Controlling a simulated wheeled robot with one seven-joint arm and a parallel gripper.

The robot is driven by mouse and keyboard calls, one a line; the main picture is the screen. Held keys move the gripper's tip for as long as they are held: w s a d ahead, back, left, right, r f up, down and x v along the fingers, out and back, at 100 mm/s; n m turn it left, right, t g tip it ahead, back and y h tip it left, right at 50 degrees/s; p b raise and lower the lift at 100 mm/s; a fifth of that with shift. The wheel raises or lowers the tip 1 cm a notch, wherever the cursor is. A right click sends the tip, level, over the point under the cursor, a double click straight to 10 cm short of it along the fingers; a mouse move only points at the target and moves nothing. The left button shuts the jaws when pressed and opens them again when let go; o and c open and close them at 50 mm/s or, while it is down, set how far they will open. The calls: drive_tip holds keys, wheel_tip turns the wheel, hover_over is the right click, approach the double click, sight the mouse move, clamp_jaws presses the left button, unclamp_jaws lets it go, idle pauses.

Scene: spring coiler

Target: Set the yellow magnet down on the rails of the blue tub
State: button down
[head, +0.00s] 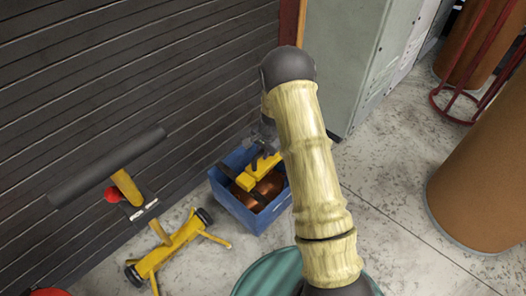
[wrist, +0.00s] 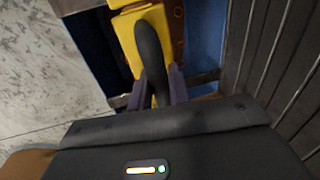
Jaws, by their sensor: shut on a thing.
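The blue tub (head: 234,207) stands on the floor against the dark slatted wall. The yellow magnet (head: 246,180) is over the tub's opening, level or nearly so. In the wrist view the magnet (wrist: 127,45) lies lengthwise under my gripper (wrist: 159,88), whose fingers are shut on its black handle (wrist: 149,48). A grey rail (wrist: 205,78) crosses the tub near the magnet's close end, and another rail (wrist: 75,5) shows at the far end. I cannot tell whether the magnet touches the rails. My arm hides part of the tub's right side in the head view.
Copper-coloured material (head: 268,188) lies inside the tub below the magnet. A yellow wheeled stand (head: 165,250) with a dark roller (head: 105,165) is to the left. A green drum (head: 270,275) is in front. A grey cabinet (head: 350,60) stands behind right; an orange-brown drum (head: 485,190) is far right.

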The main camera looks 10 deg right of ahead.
drive_tip(key=shift+f, duration=0.5)
idle(1.0)
drive_tip(key=c, duration=1.2)
unclamp_jaws()
drive_tip(key=shift+c, duration=0.2)
wheel_tip(320, 180, up, 17)
drive_tip(key=s+d+p, duration=0.2)
drive_tip(key=p, duration=0.6)
drive_tip(key=shift+s, duration=0.35)
